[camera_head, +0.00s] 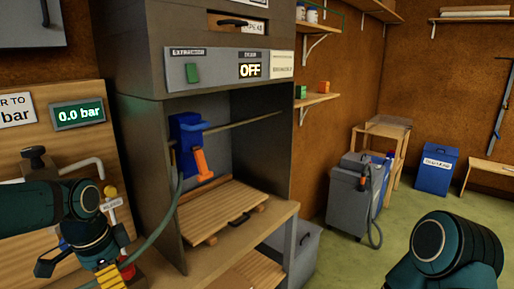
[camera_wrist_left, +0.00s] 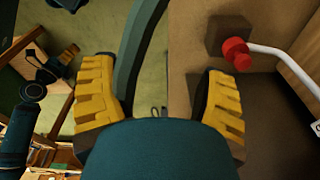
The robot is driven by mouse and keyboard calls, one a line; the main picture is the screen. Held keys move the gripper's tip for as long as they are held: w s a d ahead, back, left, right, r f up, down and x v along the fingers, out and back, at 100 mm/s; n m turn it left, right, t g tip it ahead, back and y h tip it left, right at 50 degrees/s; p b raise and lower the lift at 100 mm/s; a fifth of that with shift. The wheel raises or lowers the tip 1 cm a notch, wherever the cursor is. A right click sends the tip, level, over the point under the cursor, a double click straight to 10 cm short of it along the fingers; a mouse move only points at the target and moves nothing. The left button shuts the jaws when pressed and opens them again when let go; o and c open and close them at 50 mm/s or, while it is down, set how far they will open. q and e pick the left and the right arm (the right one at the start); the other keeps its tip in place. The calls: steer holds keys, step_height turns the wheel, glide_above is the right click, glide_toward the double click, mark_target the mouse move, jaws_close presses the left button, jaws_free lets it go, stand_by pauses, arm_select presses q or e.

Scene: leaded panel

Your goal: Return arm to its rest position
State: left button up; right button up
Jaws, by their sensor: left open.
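My left arm (camera_head: 40,208) comes in from the left in the head view, in front of the pressure-gauge board. Its gripper points down at the bottom edge, with a yellow finger (camera_head: 108,274) partly cut off. In the left wrist view my left gripper (camera_wrist_left: 162,100) has its two yellow fingers wide apart and nothing held between them. My right arm (camera_head: 455,250) shows at the bottom right of the head view without its gripper.
A green hose (camera_head: 165,222) hangs close beside my left gripper. The grey extraction booth (camera_head: 150,130) holds a blue-and-orange tool (camera_head: 188,135) and a slatted wooden board (camera_head: 215,207). A red-knobbed white pipe (camera_wrist_left: 268,52) lies near the right finger. Open floor (camera_head: 330,255) lies between booth and right arm.

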arm_select(q)
steer(key=s+d+f+n+h, duration=0.1)
steer(key=d+f+n, duration=0.1)
steer(key=d+f, duration=0.5)
steer(key=s+d+f+n+h, duration=0.1)
steer(key=d+f+n, duration=0.2)
steer(key=f, duration=0.8)
steer(key=s+d+f+n+h, duration=0.1)
steer(key=d+f+n, duration=0.1)
steer(key=d+f, duration=0.5)
steer(key=s+d+f+n, duration=0.2)
steer(key=s+f+n, duration=0.3)
steer(key=s+f, duration=0.2)
step_height(320, 180, down, 3)
steer(key=shift+r, duration=0.2)
